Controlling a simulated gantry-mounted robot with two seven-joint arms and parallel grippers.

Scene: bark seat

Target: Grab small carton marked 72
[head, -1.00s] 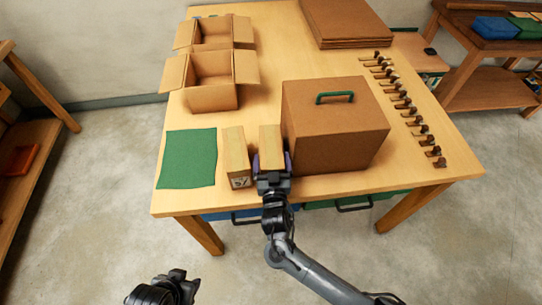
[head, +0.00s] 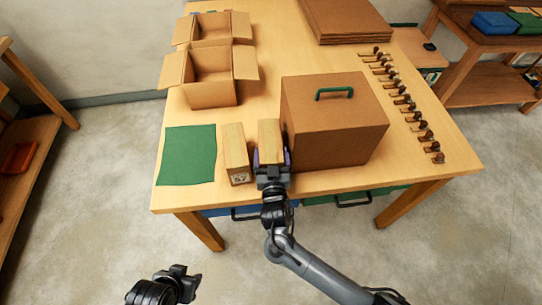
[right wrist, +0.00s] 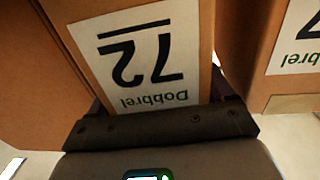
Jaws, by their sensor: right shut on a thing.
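The small carton marked 72 (head: 269,138) is a narrow tan box near the front of the table, close to the left side of the large brown box. Its white label (right wrist: 140,62) reads 72, upside down in the right wrist view. My right gripper (head: 271,160) is shut on this carton from the front, a finger on each side. A similar small carton (head: 236,150) stands just to its left; its number is only partly visible in the right wrist view (right wrist: 285,45). My left gripper (head: 188,278) is low at the left, away from the table, and its jaws are unclear.
The large brown box (head: 340,135) with a green handle (head: 335,92) stands close on the right. A green mat (head: 187,155) lies at the left. Open cardboard boxes (head: 211,94) stand behind. Several small tools (head: 405,103) line the right edge.

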